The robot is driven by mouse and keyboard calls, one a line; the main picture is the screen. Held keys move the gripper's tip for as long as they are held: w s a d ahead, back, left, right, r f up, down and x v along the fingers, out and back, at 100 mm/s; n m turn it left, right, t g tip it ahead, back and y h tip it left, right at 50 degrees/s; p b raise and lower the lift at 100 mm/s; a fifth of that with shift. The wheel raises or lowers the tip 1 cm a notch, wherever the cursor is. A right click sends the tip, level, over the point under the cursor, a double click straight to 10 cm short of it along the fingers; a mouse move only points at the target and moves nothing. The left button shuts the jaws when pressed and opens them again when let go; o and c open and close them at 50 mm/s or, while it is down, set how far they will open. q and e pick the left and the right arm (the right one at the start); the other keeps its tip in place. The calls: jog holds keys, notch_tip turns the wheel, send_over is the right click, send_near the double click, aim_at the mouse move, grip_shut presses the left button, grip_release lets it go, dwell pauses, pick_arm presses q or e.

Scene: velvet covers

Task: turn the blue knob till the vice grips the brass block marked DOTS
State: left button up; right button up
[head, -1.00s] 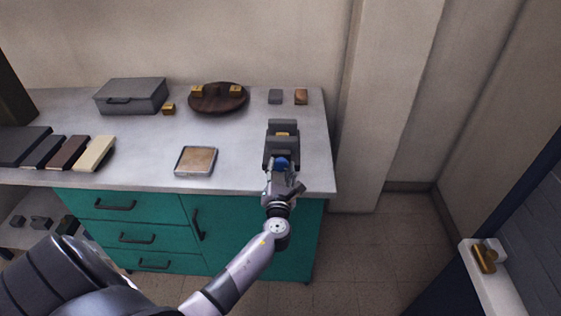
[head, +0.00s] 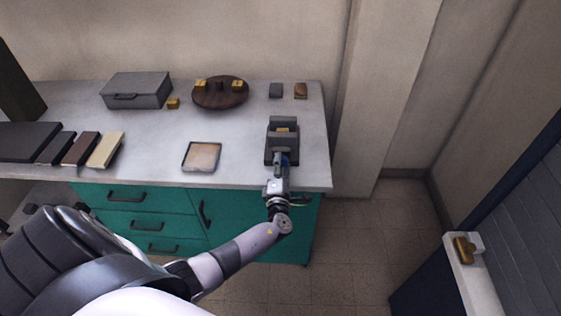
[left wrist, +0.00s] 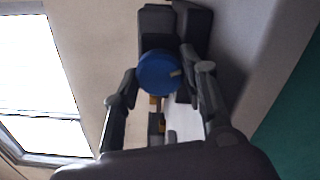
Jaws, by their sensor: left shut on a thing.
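The grey vice (head: 282,147) stands near the right end of the bench top. A brass block (head: 284,130) sits between its jaws; its marking is too small to read, and I cannot tell whether the jaws touch it. The blue knob (left wrist: 158,74) is on the vice's near side; in the head view it is mostly hidden by my gripper. My left gripper (head: 281,166) reaches in from the front and is shut on the blue knob. In the left wrist view its fingers stand on either side of the knob. My right gripper is not in view.
A round wooden stand (head: 220,99) carries brass blocks, with another block (head: 173,103) beside it. A grey box (head: 136,91), a shallow tray (head: 201,157), several flat slabs and two small blocks lie on the bench (head: 240,140). A wall pillar stands right of the bench.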

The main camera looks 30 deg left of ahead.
pick_arm(q)
jog(key=shift+m, duration=0.5)
jog(key=o, duration=1.2)
jog(key=shift+s, duration=0.1)
jog(key=shift+c, duration=0.2)
